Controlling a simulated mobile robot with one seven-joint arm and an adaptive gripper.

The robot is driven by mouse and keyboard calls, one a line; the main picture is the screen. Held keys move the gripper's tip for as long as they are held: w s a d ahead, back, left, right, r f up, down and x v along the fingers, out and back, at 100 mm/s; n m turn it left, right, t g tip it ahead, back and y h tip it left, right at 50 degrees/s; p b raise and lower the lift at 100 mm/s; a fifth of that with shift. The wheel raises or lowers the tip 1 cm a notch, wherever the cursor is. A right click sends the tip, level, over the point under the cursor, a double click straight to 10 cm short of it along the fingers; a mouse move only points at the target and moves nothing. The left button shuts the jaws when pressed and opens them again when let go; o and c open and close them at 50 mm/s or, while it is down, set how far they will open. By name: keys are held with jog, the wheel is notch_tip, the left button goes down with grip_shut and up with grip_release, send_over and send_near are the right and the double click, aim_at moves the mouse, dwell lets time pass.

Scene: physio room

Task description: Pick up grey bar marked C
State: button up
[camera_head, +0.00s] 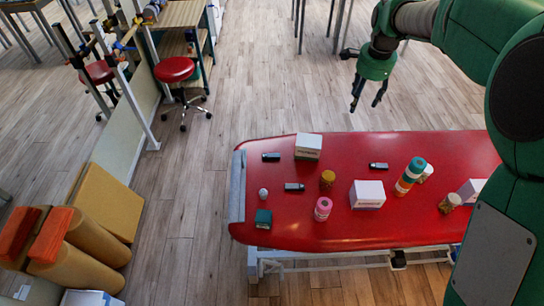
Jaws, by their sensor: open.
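Three small dark grey bars lie on the red table (330,225): one bar at the back left (271,157), one nearer the middle left (294,188), and one to the right of centre (378,166). Their markings are too small to read, so I cannot tell which is marked C. My gripper (366,105) hangs with its fingers pointing down and apart, empty. In the picture it is above the table's far edge, over the right-hand bar and clear of everything.
Around the bars stand white boxes (367,195), a yellow-brown jar (327,179), a pink roll (322,209), a striped bottle (410,176), a dark green box (263,219) and a small white item (263,194). A red stool (175,69) stands on the floor.

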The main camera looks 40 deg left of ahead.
jog(key=s+a+f+m, duration=0.1)
jog(key=s+a+f, duration=0.2)
jog(key=a+f, duration=0.7)
jog(key=s+a+f+m+g, duration=0.1)
jog(key=s+a+f, duration=0.3)
jog(key=a+f, duration=0.6)
jog(key=s+a+f+m+h, duration=0.1)
jog(key=s+a+f, duration=0.2)
jog(key=a+f, duration=0.7)
jog(key=shift+s+a+f, duration=0.15)
jog(key=shift+a+f, duration=0.15)
jog(key=shift+f, duration=0.3)
jog(key=shift+f, duration=0.15)
send_over(271, 156)
notch_tip(271, 156, down, 8)
jog(key=shift+f+b, duration=0.15)
jog(key=shift+b, duration=0.2)
jog(key=shift+f, duration=0.1)
jog(key=shift+s+d+f+b, duration=0.1)
jog(key=shift+f+b, duration=0.3)
jog(key=shift+f, duration=2.1)
